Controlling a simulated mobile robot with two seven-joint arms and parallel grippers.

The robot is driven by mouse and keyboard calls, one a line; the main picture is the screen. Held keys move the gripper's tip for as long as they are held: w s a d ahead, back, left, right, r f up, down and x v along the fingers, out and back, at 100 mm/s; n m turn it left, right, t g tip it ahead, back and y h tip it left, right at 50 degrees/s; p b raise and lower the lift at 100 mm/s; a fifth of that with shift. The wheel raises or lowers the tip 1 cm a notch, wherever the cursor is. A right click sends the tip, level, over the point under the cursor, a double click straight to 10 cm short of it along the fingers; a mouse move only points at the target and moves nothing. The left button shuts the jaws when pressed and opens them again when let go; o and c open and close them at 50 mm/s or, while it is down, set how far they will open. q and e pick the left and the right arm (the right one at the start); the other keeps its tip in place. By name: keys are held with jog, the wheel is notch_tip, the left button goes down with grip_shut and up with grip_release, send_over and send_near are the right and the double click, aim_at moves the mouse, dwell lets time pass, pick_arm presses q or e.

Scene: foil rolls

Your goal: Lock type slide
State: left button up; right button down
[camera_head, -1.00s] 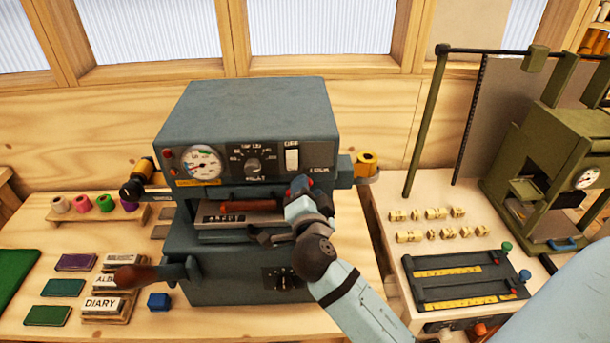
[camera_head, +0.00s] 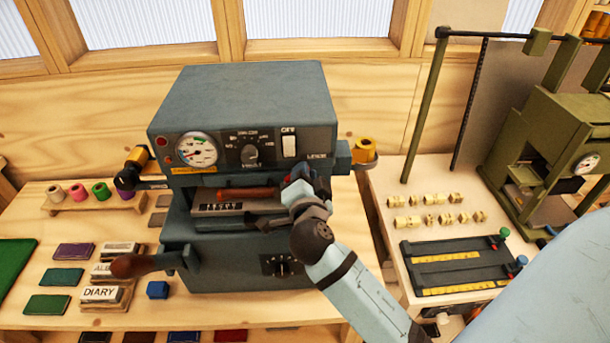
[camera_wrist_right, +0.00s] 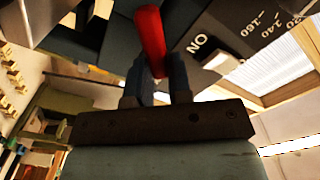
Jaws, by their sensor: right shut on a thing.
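The blue-grey foil press (camera_head: 250,100) stands on the wooden bench. In its front slot sits the type slide (camera_head: 218,208) with raised letters, below a red-brown bar (camera_head: 248,193). My right gripper (camera_head: 308,185) is at the right side of this slot. In the right wrist view, its fingers (camera_wrist_right: 155,78) are shut on a red handle (camera_wrist_right: 150,35). My arm hides the slide's right end and most of this handle in the head view. Whether the slide is locked cannot be told. My left gripper is not in view.
A brown-handled lever (camera_head: 135,265) sticks out at the press's lower left. Coloured foil rolls (camera_head: 100,190) stand on a wooden rack at the left. Word blocks (camera_head: 101,293) lie in front. At the right are brass pieces (camera_head: 430,222) and a green machine (camera_head: 550,150).

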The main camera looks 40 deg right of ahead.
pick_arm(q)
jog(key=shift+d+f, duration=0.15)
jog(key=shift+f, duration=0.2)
pick_arm(e)
jog(key=shift+n, duration=0.4)
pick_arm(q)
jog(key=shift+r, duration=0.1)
pick_arm(e)
jog(key=c, duration=1)
grip_release()
jog(key=shift+c, duration=0.2)
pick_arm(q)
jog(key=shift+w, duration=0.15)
